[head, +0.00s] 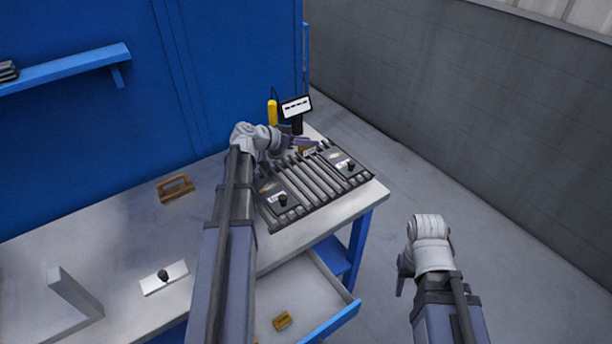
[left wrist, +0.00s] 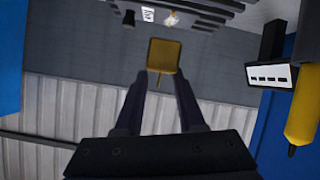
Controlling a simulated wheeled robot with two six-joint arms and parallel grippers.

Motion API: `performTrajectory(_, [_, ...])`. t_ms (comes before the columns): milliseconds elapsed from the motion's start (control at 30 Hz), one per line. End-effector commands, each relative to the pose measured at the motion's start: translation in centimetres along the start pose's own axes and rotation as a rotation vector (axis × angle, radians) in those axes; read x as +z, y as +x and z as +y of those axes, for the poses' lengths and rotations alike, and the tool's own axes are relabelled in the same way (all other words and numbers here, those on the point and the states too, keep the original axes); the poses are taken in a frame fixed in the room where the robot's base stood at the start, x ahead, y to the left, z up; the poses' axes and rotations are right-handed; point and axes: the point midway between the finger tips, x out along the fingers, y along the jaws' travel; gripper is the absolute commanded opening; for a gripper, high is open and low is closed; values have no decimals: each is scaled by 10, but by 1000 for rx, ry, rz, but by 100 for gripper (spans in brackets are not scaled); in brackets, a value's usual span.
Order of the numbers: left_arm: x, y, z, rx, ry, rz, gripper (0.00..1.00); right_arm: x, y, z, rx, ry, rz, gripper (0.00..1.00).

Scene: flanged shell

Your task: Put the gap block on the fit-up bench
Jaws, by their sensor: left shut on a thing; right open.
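My left gripper (head: 297,143) is over the far part of the grey slatted fixture on the bench (head: 220,260). In the left wrist view its two dark fingers (left wrist: 163,88) are shut on a small yellow-brown block (left wrist: 165,56), which I take to be the gap block. In the head view the block (head: 307,150) shows partly behind the gripper, near the fixture's far edge. I cannot tell whether it touches anything below. My right gripper (head: 402,274) is open and empty, off the bench to the right, over the floor.
The fixture (head: 315,178) has dark end plates with black knobs. A display (head: 296,107) and a yellow tool (head: 272,112) stand behind it. A brown handled piece (head: 176,187) and a white knobbed plate (head: 164,278) lie left. An open drawer (head: 340,318) holds a small brown block (head: 283,320).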

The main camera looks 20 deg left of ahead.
Motion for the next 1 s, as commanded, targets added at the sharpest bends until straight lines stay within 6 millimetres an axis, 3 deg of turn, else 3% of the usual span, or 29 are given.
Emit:
performTrajectory(267, [7,2,-5,-6,-4,3,0,0,8,-1,0,0,0,50])
performTrajectory(633, [51,26,-17,-5,-3,3,0,-4,60,-6,0,0,0,50])
performTrajectory(1000, [61,31,-20,-5,-3,3,0,-4,71,-7,0,0,0,50])
